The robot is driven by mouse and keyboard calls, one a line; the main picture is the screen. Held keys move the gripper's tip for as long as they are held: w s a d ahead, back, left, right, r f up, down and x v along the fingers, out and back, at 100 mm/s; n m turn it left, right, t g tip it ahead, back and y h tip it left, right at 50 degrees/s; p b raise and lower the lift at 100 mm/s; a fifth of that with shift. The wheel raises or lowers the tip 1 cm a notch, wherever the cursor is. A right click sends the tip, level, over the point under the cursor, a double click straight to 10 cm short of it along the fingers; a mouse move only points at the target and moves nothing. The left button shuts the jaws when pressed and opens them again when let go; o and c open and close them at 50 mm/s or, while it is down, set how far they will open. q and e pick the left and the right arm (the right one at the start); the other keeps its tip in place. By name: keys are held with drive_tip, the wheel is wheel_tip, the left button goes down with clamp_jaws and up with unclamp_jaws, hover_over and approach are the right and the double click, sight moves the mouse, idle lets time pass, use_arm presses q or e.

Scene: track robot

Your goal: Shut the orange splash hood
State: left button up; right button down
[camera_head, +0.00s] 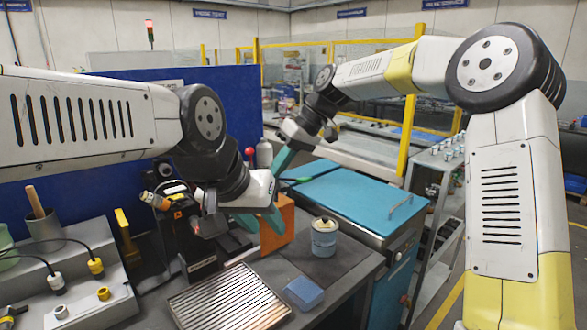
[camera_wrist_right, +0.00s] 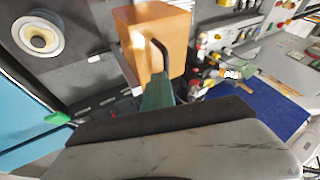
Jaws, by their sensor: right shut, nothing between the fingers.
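The orange splash hood (camera_head: 280,222) is a box-like cover beside a dark machine (camera_head: 195,225) on the grey bench. It is partly hidden behind my left gripper. In the right wrist view the hood (camera_wrist_right: 168,30) shows a black bent handle (camera_wrist_right: 160,52) on its face. My right gripper (camera_head: 283,160) is above and behind the hood, shut and empty. Its teal fingertips (camera_wrist_right: 157,90) overlap the lower end of the handle in the wrist view; I cannot tell if they touch. My left gripper (camera_head: 268,212) is in front of the hood, its teal fingers overlapping it; their gap is unclear.
A tin (camera_head: 323,240) with a light top stands right of the hood. A blue block (camera_head: 304,292) and a ribbed metal tray (camera_head: 230,300) lie nearer. A teal-topped cabinet (camera_head: 350,198) stands behind right. A grey fixture with cables (camera_head: 70,285) is at left.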

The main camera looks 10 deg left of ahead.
drive_tip(key=s+a, duration=0.9)
drive_tip(key=s, duration=0.3)
drive_tip(key=shift+s+a, duration=0.1)
drive_tip(key=shift+a, duration=0.05)
